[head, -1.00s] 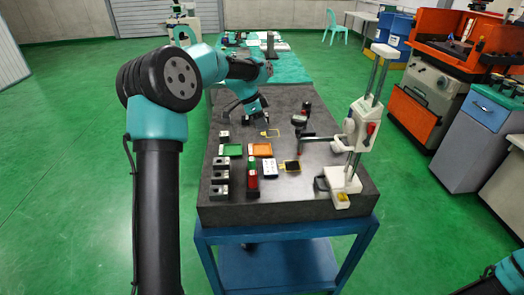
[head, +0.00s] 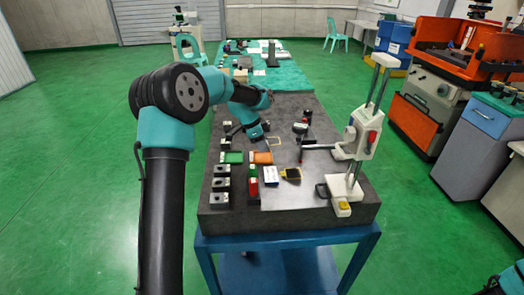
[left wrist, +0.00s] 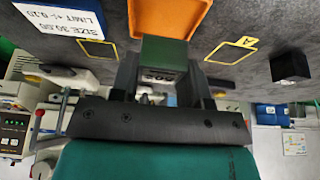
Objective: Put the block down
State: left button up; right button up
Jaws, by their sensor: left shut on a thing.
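My left gripper (head: 258,139) is shut on a small block (left wrist: 163,54), with a green face and a dark grey marked face. In the left wrist view, a finger stands on each side of it. The block cannot be made out in the head view. The orange tray (head: 262,158) lies just on the near side of the gripper and also shows in the wrist view (left wrist: 168,14), behind the block. Whether the block touches anything below is unclear. My right gripper is out of view.
A green tray (head: 233,157) lies left of the orange one. Yellow outlines mark the plate, one lettered A (left wrist: 232,50).

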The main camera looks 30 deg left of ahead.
pick_arm(q)
jog(key=shift+f, duration=1.8)
jog(key=shift+f, duration=0.1)
jog(key=o, duration=1.1)
jog(key=shift+f, duration=0.1)
jog(key=shift+o, duration=0.3)
jog(key=v, duration=1.2)
jog(key=shift+r, duration=0.25)
